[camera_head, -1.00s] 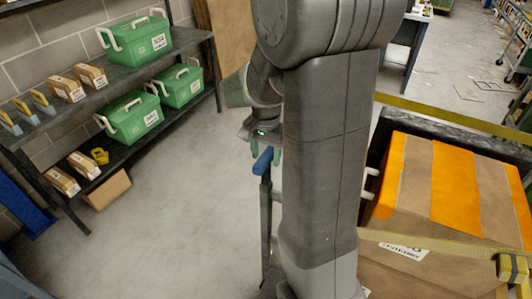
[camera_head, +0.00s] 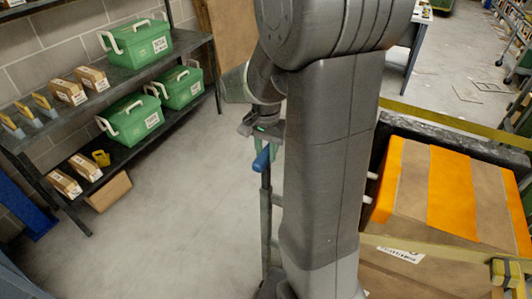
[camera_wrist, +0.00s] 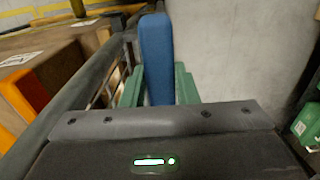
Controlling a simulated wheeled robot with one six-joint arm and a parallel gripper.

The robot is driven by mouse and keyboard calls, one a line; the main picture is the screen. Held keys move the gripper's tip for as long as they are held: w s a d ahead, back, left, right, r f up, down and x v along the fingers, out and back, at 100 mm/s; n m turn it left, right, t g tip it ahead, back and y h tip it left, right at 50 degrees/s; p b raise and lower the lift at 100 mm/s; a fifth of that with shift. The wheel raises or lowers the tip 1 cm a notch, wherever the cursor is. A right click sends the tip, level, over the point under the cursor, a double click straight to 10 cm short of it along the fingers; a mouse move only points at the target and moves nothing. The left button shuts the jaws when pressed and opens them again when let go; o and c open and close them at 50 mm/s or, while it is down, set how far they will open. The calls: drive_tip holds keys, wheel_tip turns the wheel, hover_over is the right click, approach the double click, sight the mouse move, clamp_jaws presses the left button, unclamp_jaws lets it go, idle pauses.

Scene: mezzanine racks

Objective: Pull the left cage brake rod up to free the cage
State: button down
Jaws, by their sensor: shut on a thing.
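The brake rod is a dark upright bar (camera_head: 265,215) with a blue handle (camera_head: 262,160) on top, left of my arm in the head view. My gripper (camera_head: 266,141) is at the handle's upper end, its green fingers partly hidden. In the wrist view the blue handle (camera_wrist: 156,58) stands between the two green fingers of my gripper (camera_wrist: 160,85), which are shut on it. The cage (camera_wrist: 85,80) shows as dark bars left of the handle. Much of the cage is hidden behind my arm in the head view.
A large box with orange bands (camera_head: 440,195) sits at right under yellow straps (camera_head: 450,258). A shelf (camera_head: 75,128) at left holds green cases (camera_head: 137,40) and small cartons. The grey floor (camera_head: 170,210) between shelf and rod is clear.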

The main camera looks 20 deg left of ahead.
wheel_tip(320, 180, up, 3)
drive_tip(key=shift+w+f+p, duration=0.1)
drive_tip(key=shift+p, duration=0.35)
drive_tip(key=shift+w+a, duration=0.1)
drive_tip(key=c, duration=1.4)
unclamp_jaws()
drive_tip(key=shift+c, duration=0.2)
drive_tip(key=o, duration=0.3)
wheel_tip(320, 180, up, 14)
drive_tip(key=shift+f+b, duration=0.1)
drive_tip(key=shift+b, duration=0.5)
